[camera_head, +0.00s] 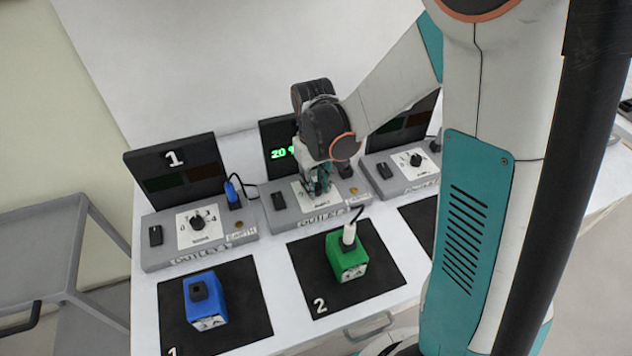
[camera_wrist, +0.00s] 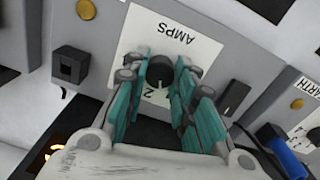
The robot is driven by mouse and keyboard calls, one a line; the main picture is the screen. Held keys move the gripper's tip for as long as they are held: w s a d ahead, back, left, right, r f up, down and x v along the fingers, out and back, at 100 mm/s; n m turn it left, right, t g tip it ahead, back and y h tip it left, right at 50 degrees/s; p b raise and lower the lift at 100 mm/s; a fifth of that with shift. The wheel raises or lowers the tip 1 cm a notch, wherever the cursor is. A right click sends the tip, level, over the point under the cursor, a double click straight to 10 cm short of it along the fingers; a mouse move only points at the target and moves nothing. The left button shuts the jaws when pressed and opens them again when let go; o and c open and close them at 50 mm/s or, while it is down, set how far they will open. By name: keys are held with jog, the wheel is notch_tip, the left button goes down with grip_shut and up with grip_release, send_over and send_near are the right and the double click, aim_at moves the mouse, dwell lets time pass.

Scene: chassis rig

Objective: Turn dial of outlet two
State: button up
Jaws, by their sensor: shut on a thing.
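Outlet two (camera_head: 272,221) is the middle grey box on the white bench, with a lit green display (camera_head: 283,153) behind it. Its black dial (camera_wrist: 158,72) sits on a white plate marked AMPS in the wrist view. My gripper (camera_head: 318,188) reaches down over this plate and hides the dial in the head view. In the wrist view my gripper (camera_wrist: 159,85) has its teal fingers on either side of the dial, shut on it. The digit 2 shows on the plate between the fingers.
Outlet one (camera_head: 198,240) stands left with a blue plug (camera_head: 231,190); another outlet (camera_head: 400,176) stands right. A grey cart (camera_head: 50,225) is at left.

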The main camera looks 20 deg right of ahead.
jog(key=shift+n, duration=1.1)
jog(key=o, duration=1.1)
notch_tip(320, 180, up, 12)
jog(key=shift+s+a, duration=0.1)
jog(key=shift+a, duration=0.05)
